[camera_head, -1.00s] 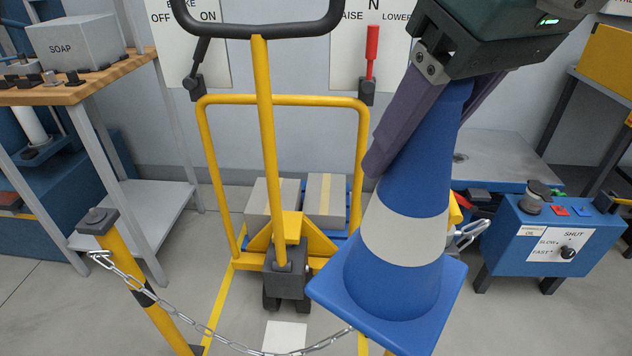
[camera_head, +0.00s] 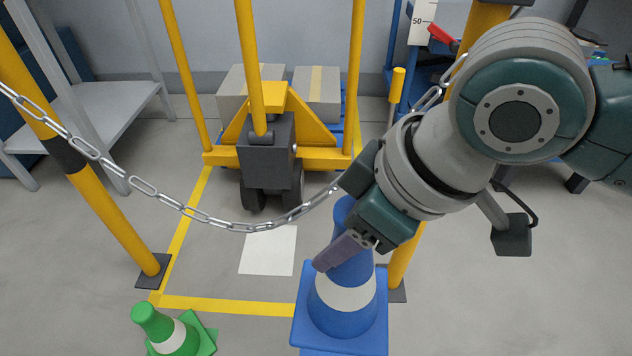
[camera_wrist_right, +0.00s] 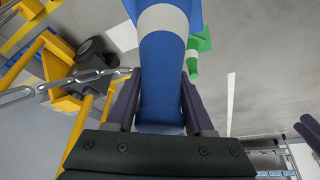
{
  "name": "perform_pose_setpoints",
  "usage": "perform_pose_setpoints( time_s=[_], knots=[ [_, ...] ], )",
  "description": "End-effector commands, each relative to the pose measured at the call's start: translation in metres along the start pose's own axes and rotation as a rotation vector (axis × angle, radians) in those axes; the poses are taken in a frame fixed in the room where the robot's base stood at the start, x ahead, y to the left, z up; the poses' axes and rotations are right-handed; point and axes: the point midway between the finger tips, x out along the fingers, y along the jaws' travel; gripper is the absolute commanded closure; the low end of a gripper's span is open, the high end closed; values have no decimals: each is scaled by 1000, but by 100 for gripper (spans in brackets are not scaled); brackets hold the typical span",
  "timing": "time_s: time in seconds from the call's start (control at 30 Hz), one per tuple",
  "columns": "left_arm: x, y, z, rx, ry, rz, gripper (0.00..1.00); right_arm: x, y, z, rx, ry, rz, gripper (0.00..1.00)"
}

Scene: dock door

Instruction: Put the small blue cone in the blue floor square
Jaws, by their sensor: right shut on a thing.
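The blue cone (camera_head: 342,315) with a white band stands upright at the bottom centre of the head view, low near the floor. My right gripper (camera_head: 345,248) is shut on its upper part from above right. In the right wrist view the cone (camera_wrist_right: 162,75) sits between the two purple fingers (camera_wrist_right: 160,105). I cannot tell whether its base touches the floor. A blue edge shows under the base at the frame bottom; I cannot tell if it is the blue floor square or the base itself.
A green cone (camera_head: 172,330) stands at the lower left. A chain (camera_head: 225,225) hangs between yellow posts (camera_head: 105,215) just behind the blue cone. Beyond it are a yellow floor outline (camera_head: 225,304), a white floor patch (camera_head: 268,250) and a yellow cart (camera_head: 270,135) with grey boxes.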

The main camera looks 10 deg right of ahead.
Motion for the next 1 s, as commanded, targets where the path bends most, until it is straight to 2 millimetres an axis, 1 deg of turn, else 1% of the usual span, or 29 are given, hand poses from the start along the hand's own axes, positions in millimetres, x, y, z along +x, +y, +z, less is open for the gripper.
perform_pose_setpoints(
  time_s=[0.03, 0.1, 0.2, 0.3, 0.37, 0.47, 0.57, 0.7, 0.8, 0.9, 1.0],
  knots=[
    [31, 1, 10, 0, 0, 0, 55, 36, -4, 19, -15, -1, -11, 100],
    [47, 2, 15, -1, 0, 0, 55, 60, -8, 33, -40, -1, -22, 100],
    [64, 3, 20, -2, 0, 1, 55, 85, -12, 48, -69, 1, -33, 100],
    [73, 4, 23, -4, 0, 3, 55, 100, -15, 58, -88, 1, -41, 100],
    [77, 4, 24, -5, 0, 4, 55, 106, -16, 61, -97, 2, -44, 100],
    [87, 5, 28, -7, 1, 5, 55, 120, -17, 68, -103, 2, -46, 100],
    [106, 6, 34, -8, 2, 6, 55, 143, -17, 79, -105, 2, -47, 100],
    [140, 8, 44, -8, 2, 6, 55, 183, -17, 98, -104, 1, -46, 100],
    [163, 8, 52, -8, 1, 6, 55, 209, -17, 109, -104, 1, -46, 100],
    [181, 9, 58, -7, 1, 6, 55, 231, -17, 119, -104, 2, -46, 100],
    [194, 9, 62, -7, 0, 5, 55, 245, -17, 125, -104, 1, -46, 100]
  ],
)
